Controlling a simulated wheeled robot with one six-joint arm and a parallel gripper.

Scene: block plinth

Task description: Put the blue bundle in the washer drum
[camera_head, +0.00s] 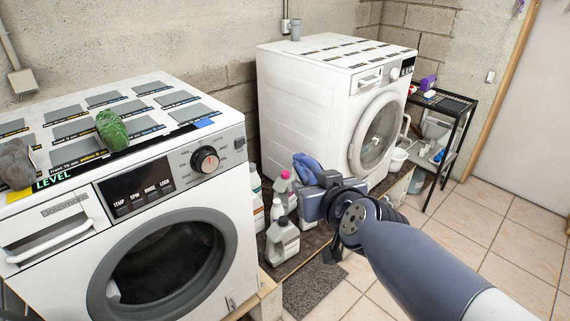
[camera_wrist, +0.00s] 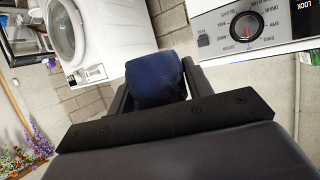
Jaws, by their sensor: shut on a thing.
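My gripper (camera_head: 312,184) is shut on the blue bundle (camera_head: 305,165) and holds it in the air, between the two washers in the picture. In the wrist view the dark blue bundle (camera_wrist: 157,80) sits between the two black fingers (camera_wrist: 157,84). The near washer (camera_head: 215,185) stands at the left, with its dark round drum opening (camera_head: 165,268) ringed in grey. The bundle is to the right of this opening and above it in the picture. I cannot tell whether clear glass covers the opening. A second white washer (camera_head: 300,105) stands behind, with a round door (camera_head: 376,135).
A green bundle (camera_head: 111,130) and a grey bundle (camera_head: 16,162) lie on the near washer's top. Several bottles (camera_head: 283,240) stand on the floor platform between the washers, below my gripper. A black shelf rack (camera_head: 440,125) with a purple item (camera_head: 428,83) stands at the right. Tiled floor (camera_head: 500,235) is clear at right.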

